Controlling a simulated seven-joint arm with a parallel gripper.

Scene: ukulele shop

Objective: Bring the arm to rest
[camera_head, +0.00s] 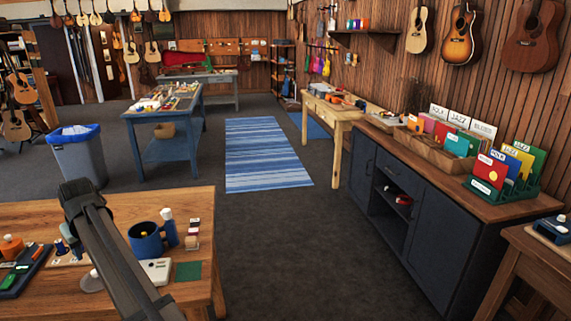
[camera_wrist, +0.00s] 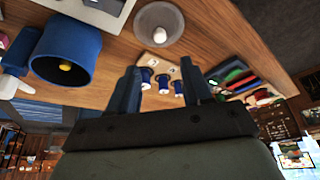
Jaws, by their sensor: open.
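My gripper (camera_wrist: 162,76) shows in the wrist view with its two dark fingers apart and nothing held between them. It is over or beside the wooden workbench (camera_wrist: 215,25), which appears at the top of this tilted view. Several small blue spools (camera_wrist: 163,84) show beyond the fingers, with a gap that I cannot judge. In the head view my dark arm (camera_head: 108,245) reaches across the near-left workbench (camera_head: 200,207); its fingers cannot be made out there.
A blue mug (camera_head: 146,242), a white-capped blue bottle (camera_head: 169,232), a white box (camera_head: 156,268) and a green square (camera_head: 188,271) stand right of the arm. A tray (camera_head: 25,272) lies at left. Beyond are a grey bin (camera_head: 78,160) and open floor with a striped rug (camera_head: 265,155).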

